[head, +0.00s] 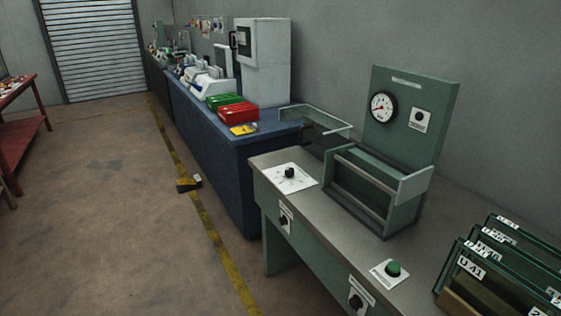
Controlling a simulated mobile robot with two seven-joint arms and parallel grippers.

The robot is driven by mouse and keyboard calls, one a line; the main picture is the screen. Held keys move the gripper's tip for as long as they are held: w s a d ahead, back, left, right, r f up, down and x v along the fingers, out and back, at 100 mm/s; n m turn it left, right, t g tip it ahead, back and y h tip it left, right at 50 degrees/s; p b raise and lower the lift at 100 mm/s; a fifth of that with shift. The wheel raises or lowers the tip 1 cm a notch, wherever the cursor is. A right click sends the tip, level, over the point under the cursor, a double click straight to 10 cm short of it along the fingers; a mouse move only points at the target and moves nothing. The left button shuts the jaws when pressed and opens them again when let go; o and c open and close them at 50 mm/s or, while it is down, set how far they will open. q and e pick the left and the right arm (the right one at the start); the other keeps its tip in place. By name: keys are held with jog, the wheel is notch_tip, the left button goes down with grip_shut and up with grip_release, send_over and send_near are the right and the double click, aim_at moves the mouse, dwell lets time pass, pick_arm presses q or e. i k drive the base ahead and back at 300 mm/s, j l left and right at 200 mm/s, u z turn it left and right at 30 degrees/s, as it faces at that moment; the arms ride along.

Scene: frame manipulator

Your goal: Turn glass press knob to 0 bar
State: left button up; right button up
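The green glass press bench (330,232) stands at the right, with an upright green panel (410,85) at its back. A round white pressure gauge (382,107) is on the panel; its needle reading is too small to tell. A small dark knob (419,117) on a white plate is right of the gauge. A black knob (290,172) sits on a white dial plate on the bench top, left of the frame-shaped press (378,187). Its setting is not legible. Neither of my grippers is in view.
Two dark knobs, one upper (284,220) and one lower (355,301), are on the bench front. A green button (393,268) is on top. Labelled glass panes (500,255) stand at right. A blue counter (235,150) lies behind; the floor at left is mostly clear.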

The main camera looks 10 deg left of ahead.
aim_at(289, 172)
jog(key=i+j, duration=0.25)
jog(key=j, duration=0.2)
jog(key=i+j, duration=0.3)
jog(key=j, duration=0.15)
jog(key=i+j, duration=0.25)
jog(key=j, duration=0.15)
jog(key=i+j, duration=0.25)
jog(key=j, duration=0.2)
